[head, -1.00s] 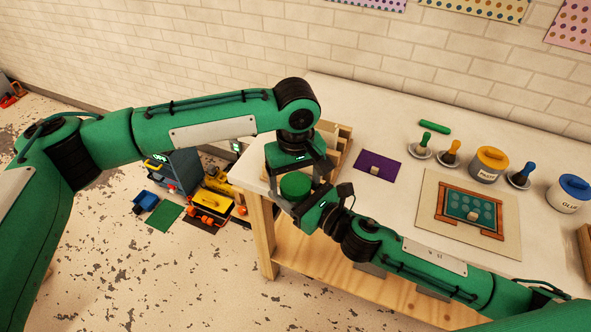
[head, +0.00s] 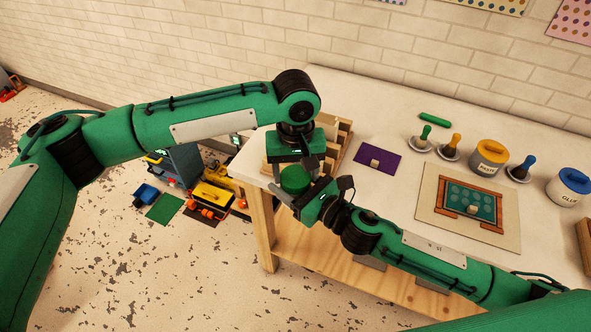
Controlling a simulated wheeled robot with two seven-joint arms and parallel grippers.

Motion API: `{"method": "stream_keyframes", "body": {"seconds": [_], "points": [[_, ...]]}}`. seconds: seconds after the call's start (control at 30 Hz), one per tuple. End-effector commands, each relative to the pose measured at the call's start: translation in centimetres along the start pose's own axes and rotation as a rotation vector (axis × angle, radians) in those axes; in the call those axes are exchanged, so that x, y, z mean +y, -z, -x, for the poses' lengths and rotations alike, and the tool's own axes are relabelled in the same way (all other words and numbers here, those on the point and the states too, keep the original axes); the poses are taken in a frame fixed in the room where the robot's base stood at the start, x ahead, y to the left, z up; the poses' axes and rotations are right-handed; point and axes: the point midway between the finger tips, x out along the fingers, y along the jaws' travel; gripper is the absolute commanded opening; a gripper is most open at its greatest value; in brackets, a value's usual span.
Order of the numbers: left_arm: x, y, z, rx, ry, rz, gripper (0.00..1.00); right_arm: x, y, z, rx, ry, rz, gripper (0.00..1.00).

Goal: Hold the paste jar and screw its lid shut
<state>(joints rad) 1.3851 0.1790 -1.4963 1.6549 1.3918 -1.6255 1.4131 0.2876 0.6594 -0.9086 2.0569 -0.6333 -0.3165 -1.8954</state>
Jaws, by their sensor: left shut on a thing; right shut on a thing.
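A round green piece (head: 295,179), which looks like the lid of the held jar, sits between my two grippers at the table's near left corner. My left gripper (head: 295,172) points down from above and is shut on this piece. My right gripper (head: 294,193) comes in from the lower right and is shut on the jar just below it. The jar's body is mostly hidden by the grippers, and I cannot see how far the lid is seated.
A wooden rack (head: 335,138) stands close behind my grippers. Toys and a cart lie on the floor at left.

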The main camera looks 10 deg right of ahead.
Motion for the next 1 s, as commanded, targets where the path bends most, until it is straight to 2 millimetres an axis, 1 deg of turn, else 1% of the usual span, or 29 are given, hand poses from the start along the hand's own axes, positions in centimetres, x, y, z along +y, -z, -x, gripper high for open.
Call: {"method": "stream_keyframes", "body": {"seconds": [0.27,0.3,0.4,0.63,0.73,1.0], "points": [[0.0,0.0,0.0,0.000,0.000,-0.011,0.33,0.0,0.0,0.0,0.000,0.000,0.000,0.00],[0.0,0.0,0.0,0.000,0.000,-0.011,0.64,0.0,0.0,0.0,0.000,0.000,0.000,0.00],[0.0,0.0,0.0,0.000,0.001,-0.011,0.82,0.0,0.0,0.0,0.000,0.000,0.000,0.00],[0.0,0.0,0.1,0.000,-0.001,-0.011,0.82,0.0,-0.1,0.0,-0.001,-0.001,0.000,0.00],[0.1,0.0,0.6,0.001,-0.002,-0.011,0.82,0.1,-0.1,0.0,-0.001,-0.001,0.000,0.00],[0.1,0.0,3.9,0.001,-0.002,-0.011,0.82,0.0,0.0,0.0,0.000,0.000,0.000,0.00]]}}
